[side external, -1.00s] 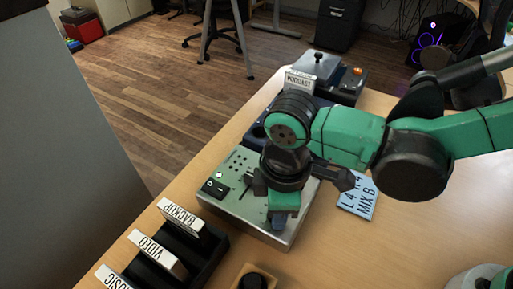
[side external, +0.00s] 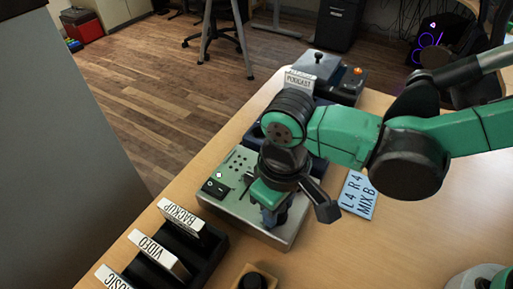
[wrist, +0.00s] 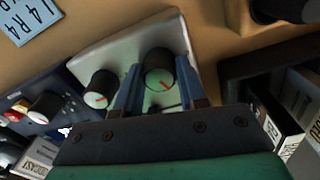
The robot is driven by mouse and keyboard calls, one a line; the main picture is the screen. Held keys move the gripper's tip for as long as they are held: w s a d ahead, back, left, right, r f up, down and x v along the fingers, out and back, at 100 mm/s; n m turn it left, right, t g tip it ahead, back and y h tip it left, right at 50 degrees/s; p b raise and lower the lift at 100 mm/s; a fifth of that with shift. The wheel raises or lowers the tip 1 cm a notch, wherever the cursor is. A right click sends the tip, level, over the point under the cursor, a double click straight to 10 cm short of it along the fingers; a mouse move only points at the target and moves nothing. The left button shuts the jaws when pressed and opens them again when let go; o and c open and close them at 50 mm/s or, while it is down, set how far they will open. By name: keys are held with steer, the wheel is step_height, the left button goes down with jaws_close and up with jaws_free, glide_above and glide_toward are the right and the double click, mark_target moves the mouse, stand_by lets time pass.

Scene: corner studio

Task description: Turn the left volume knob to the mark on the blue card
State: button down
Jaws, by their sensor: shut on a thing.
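The silver mixer panel (side external: 280,234) stands on the table with my gripper (side external: 272,218) over it. In the wrist view my gripper (wrist: 158,88) has one finger on each side of a black knob (wrist: 158,62), which I take as the left volume knob. The blue card (side external: 358,194) lies flat right of the panel and reads "L4 R4 MIX B". My gripper hides the knobs in the side view.
A black rack (side external: 207,262) with white labelled cards, including BACKUP and VIDEO, stands at the front left. A wooden block with a black knob (side external: 253,281) is near the bottom edge. A dark box with an orange button (side external: 357,71) stands behind. The table right of the blue card is clear.

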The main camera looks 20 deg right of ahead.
stand_by(0.5)
steer(key=c, duration=0.5)
jaws_free()
steer(key=shift+r, duration=2.85)
steer(key=w+d+r+m+t, duration=0.1)
steer(key=d+m+t, duration=0.2)
steer(key=d, duration=0.9)
steer(key=w+d+r+m+t, duration=0.2)
steer(key=d+m+t, duration=0.1)
steer(key=d, duration=0.9)
steer(key=shift+d+m+t, duration=0.3)
steer(key=shift+d+t, duration=0.05)
steer(key=shift+t, duration=0.15)
